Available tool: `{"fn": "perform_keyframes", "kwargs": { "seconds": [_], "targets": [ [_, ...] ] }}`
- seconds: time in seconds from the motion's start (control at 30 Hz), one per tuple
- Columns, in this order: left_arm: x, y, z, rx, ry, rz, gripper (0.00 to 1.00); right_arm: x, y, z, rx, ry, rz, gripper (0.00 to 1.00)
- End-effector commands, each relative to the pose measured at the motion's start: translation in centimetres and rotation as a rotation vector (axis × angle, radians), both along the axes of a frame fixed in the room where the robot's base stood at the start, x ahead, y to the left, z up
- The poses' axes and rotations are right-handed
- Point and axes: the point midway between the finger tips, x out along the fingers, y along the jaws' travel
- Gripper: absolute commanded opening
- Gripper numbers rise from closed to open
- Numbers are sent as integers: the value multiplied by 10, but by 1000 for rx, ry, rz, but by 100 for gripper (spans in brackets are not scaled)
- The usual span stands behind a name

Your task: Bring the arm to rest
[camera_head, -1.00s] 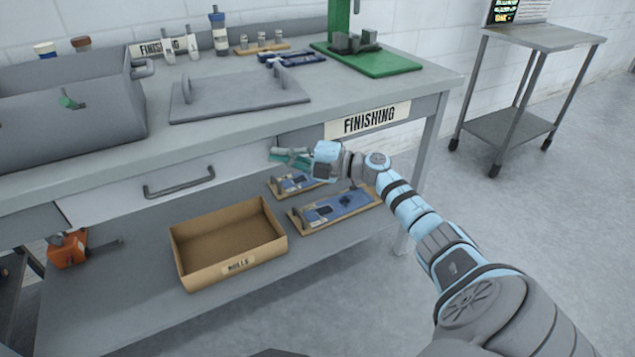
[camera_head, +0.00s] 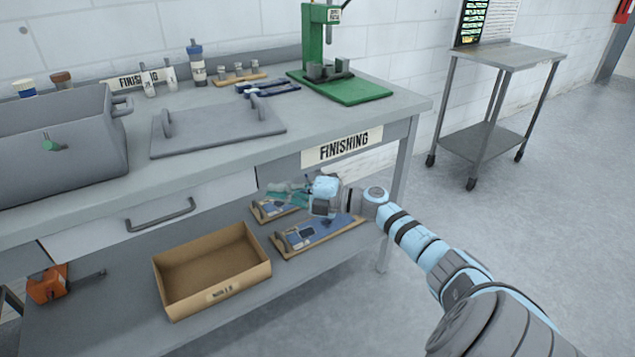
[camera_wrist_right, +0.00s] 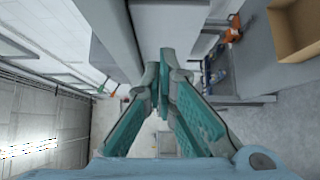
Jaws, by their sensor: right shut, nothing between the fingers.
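My right arm comes in from the lower right in the head view, its pale blue wrist in front of the bench's lower opening. My right gripper (camera_head: 288,189) has teal fingers and points left, beside the drawer's right end. In the right wrist view its fingertips (camera_wrist_right: 165,75) come together with nothing between them. The wrist partly hides the two boards on the lower shelf. Any gap between the gripper and the bench is hard to judge. My left gripper is not in view.
The grey bench (camera_head: 360,115) holds a lidless grey basin (camera_head: 90,150), a flat lid (camera_head: 215,130) and a green press (camera_head: 345,88). An open cardboard box (camera_head: 215,280) sits on the lower shelf. A steel cart (camera_head: 510,55) stands at the back right.

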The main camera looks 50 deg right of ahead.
Motion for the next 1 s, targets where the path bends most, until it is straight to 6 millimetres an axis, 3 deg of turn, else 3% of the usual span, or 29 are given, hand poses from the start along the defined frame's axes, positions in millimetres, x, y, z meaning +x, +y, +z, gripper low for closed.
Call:
{"fn": "perform_keyframes", "kwargs": {
  "seconds": [0.1,0.3,0.63,0.7,0.77,0.87,0.93,1.0],
  "targets": [
    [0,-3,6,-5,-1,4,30,-30,-16,-3,-3,10,10,0],
    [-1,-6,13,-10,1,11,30,-57,-32,-3,1,4,15,0],
    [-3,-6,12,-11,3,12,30,-60,-38,-4,9,10,0,0],
    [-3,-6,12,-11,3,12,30,-53,-53,-8,30,35,-75,0],
    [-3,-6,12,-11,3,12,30,-45,-82,-17,65,76,-196,0],
    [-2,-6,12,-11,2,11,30,-49,-143,-77,222,210,-501,0],
    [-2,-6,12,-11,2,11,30,-73,-170,-147,356,339,-715,0],
    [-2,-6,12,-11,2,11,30,-110,-180,-219,468,475,-900,0]
  ]
}}
